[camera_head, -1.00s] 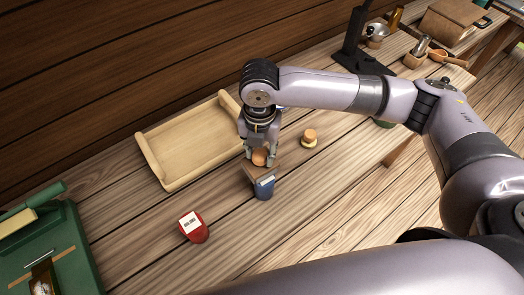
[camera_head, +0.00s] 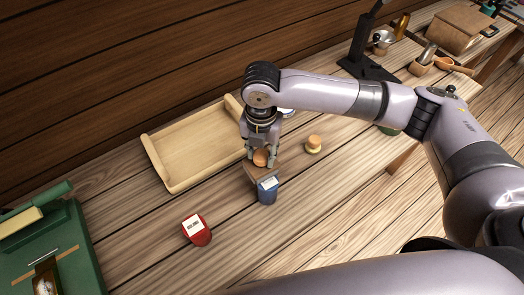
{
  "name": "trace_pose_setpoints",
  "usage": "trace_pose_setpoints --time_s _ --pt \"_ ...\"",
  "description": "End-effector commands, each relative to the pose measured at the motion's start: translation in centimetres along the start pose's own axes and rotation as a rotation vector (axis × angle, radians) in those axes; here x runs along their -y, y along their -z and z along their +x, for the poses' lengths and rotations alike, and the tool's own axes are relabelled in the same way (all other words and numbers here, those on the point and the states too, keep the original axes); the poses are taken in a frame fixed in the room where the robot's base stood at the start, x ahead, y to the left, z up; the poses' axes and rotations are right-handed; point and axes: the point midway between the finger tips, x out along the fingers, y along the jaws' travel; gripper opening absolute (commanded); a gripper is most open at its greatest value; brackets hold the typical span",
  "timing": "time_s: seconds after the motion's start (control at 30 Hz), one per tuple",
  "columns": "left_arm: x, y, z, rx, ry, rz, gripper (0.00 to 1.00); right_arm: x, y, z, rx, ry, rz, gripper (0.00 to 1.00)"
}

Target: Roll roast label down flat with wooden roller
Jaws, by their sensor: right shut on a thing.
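My right gripper (camera_head: 261,155) is shut on a wooden piece with a round orange-brown knob (camera_head: 261,158), which looks like the wooden roller. Its brown lower part (camera_head: 256,170) is partly hidden by the fingers. It is right at the back of a small blue container (camera_head: 268,194) with a white label (camera_head: 268,183) on its upper face. I cannot tell whether the wooden piece touches the label. A red container (camera_head: 200,237) with a white printed label (camera_head: 193,225) stands to the front left. My left gripper is out of view.
An empty wooden tray (camera_head: 166,178) lies behind and left of the gripper. A wooden-knobbed piece with a yellowish base (camera_head: 313,145) stands to the right. A green board (camera_head: 80,245) is at the left.

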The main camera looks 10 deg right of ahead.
Motion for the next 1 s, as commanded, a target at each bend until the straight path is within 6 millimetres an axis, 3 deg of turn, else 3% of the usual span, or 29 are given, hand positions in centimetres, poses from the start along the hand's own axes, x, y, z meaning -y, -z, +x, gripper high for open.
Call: trace_pose_setpoints --time_s 1.0 --pt "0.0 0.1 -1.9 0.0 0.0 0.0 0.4 1.4 1.3 -0.2 -0.002 0.004 0.0 0.0"
